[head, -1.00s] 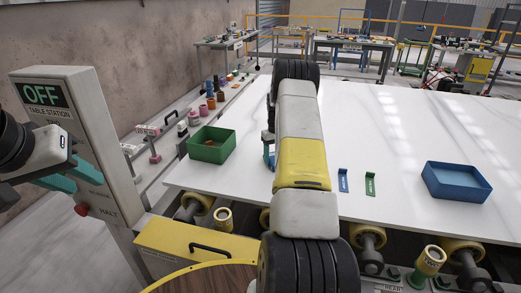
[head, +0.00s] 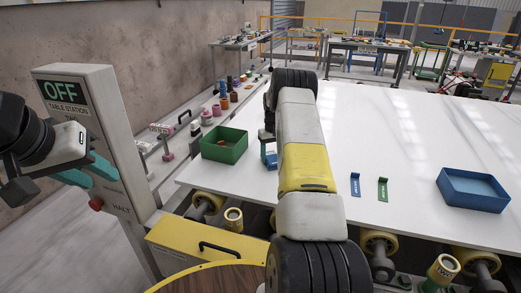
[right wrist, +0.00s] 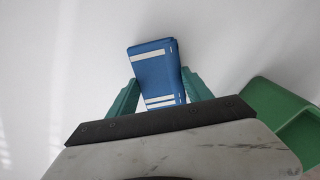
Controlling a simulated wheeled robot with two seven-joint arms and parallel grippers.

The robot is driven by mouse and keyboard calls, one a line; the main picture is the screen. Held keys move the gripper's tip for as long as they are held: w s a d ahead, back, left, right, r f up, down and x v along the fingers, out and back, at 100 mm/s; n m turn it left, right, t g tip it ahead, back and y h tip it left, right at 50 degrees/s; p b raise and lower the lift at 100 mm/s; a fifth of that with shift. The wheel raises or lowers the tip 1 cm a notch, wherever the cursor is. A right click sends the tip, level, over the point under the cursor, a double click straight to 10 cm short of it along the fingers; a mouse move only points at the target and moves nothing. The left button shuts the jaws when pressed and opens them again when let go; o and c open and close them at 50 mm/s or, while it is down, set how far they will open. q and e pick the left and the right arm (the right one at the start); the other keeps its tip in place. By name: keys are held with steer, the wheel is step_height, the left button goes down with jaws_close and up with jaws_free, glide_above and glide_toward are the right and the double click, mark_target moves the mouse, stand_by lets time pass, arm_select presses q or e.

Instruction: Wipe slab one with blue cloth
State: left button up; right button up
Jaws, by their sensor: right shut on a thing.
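The slab (head: 400,140) is a large white, glossy surface with faint streaks, lying on rollers. My right gripper (right wrist: 155,95) is shut on the blue cloth (right wrist: 153,70), a folded blue piece with white stripes, between its green fingers. In the head view the cloth (head: 271,160) shows as a small blue patch at the slab's left part, largely hidden by my right arm. I cannot tell whether it touches the slab. My left gripper (head: 92,172) is at the left by the control post, its teal fingers apart and empty.
A green bin (head: 224,145) stands on the slab left of the cloth, close to my right gripper. The OFF control post (head: 85,130) stands at left. The slab's middle is clear.

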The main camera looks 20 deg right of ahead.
steer(key=shift+r, duration=3)
steer(key=shift+r, duration=1.5)
